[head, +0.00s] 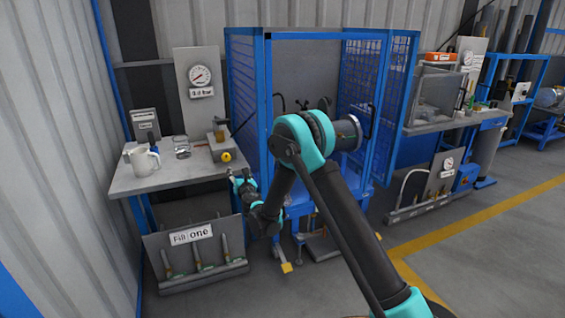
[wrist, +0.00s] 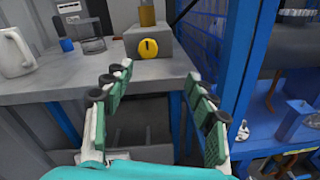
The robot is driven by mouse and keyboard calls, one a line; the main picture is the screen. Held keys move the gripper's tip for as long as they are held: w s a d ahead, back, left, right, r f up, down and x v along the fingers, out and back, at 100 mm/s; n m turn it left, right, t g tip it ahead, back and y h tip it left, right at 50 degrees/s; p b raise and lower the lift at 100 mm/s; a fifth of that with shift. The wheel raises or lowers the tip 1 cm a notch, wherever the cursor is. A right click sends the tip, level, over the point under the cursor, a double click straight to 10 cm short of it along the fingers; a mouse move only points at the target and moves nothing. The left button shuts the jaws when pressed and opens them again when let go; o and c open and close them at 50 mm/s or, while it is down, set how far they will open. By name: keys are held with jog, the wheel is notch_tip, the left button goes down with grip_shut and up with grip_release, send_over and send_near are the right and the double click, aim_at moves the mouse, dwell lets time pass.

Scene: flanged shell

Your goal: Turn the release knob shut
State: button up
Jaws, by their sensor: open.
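A round yellow knob (wrist: 148,48) with a dark vertical mark sits on the front of a grey block (wrist: 165,42) at the bench edge. I take it as the release knob. In the head view the yellow knob (head: 226,157) is on the right side of the left bench. My gripper (wrist: 160,76) is open and empty. Its two green-padded fingers point toward the knob, one to each side of it in the picture, short of it and apart from it. In the head view my gripper (head: 240,178) is below the knob, near the bench's right edge.
A dial gauge (head: 200,77) stands on a panel behind. A blue mesh cage (head: 268,75) is close on the right. A "Fill one" rack (head: 195,258) stands below.

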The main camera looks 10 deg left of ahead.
jog(key=w+d+r+m+h, duration=0.1)
jog(key=d+r+m+h, duration=0.1)
jog(key=d, duration=0.7)
jog(key=w+d+r+m+h, duration=0.1)
jog(key=d+r+m+h, duration=0.2)
jog(key=d, duration=0.6)
jog(key=shift+w+d+r+m+h, duration=0.3)
jog(key=shift+r+m, duration=0.3)
jog(key=shift+r, duration=0.2)
